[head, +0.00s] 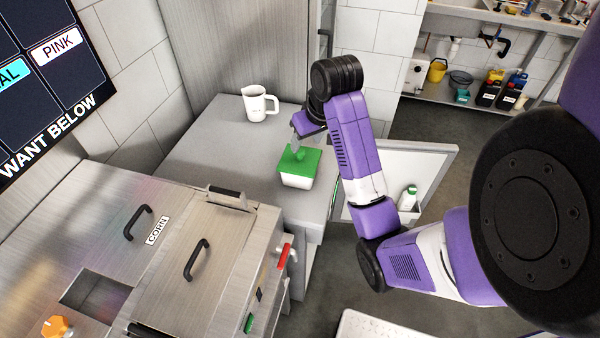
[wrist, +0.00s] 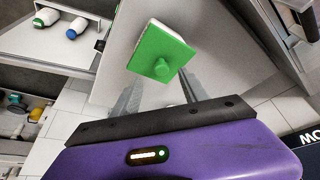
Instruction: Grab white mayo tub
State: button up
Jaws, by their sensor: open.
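The white tub (head: 297,181) has a square green lid with a round knob and stands upright on the grey counter. In the wrist view the green-lidded tub (wrist: 163,55) lies just beyond the fingertips, between their lines, turned at an angle. My gripper (head: 297,147) is above and just behind the tub in the head view, pointing down toward it. In the wrist view my gripper (wrist: 158,82) has its two grey fingers wide apart with nothing held between them. I cannot tell whether a fingertip touches the lid. No label on the tub is readable.
A white jug (head: 258,104) stands farther back on the counter (head: 215,135). A steel unit with handles and a CORN label (head: 157,230) is at the front left.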

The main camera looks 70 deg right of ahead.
aim_at(300, 151)
jog(key=shift+w+p+x, duration=0.1)
jog(key=shift+p+x, duration=0.1)
jog(key=shift+x, duration=1.4)
jog(key=shift+w+p+x, duration=0.15)
jog(key=shift+p+x, duration=0.05)
jog(key=shift+x, duration=1.4)
jog(key=shift+d+r, duration=0.1)
jog(key=shift+d, duration=0.05)
jog(key=shift+c, duration=0.4)
grip_shut()
jog(key=shift+r, duration=0.1)
